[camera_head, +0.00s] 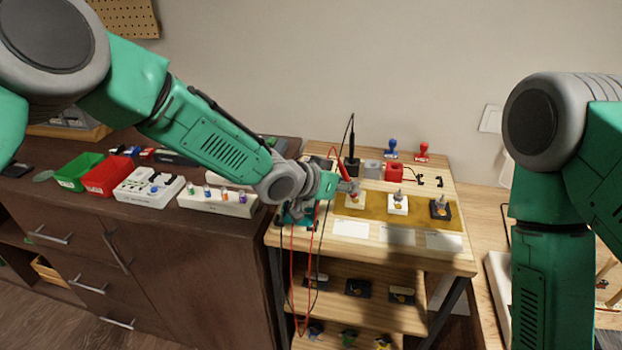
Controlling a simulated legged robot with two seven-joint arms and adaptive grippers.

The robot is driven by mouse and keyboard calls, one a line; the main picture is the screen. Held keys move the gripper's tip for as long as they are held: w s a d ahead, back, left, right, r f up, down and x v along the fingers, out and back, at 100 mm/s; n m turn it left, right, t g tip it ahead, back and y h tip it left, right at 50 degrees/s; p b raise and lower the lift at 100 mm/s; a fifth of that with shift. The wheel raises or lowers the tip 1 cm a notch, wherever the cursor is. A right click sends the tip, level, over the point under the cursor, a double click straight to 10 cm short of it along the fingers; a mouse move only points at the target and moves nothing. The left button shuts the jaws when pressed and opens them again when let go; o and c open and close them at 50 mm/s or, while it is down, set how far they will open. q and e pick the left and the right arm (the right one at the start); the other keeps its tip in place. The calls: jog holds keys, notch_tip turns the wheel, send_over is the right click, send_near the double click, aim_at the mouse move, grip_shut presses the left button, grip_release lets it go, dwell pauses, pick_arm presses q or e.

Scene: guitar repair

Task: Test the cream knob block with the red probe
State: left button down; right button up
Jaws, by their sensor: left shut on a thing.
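The red probe (344,169) leans at a slant above the wooden stand, at my left gripper. My left gripper (341,188) is shut on the red probe. The cream knob block (354,202) sits at the left end of a mustard mat (376,213), just below and right of the gripper. The gripper partly hides the block. I cannot tell whether the probe's tip touches it. A white knob block (398,205) and a black knob block (441,209) stand to its right. My right arm is at the right edge; its gripper is out of view.
A black holder with an upright rod (352,162), a grey block (373,169) and a red holder (393,172) stand behind the mat. Red and black cables hang at the stand's left. Pale cards (397,235) lie in front. A dark cabinet with bins adjoins left.

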pick_arm(q)
notch_tip(320, 180, up, 6)
jog(key=p, duration=0.5)
jog(key=shift+w, duration=0.1)
jog(key=shift+f, duration=0.1)
dwell(0.5)
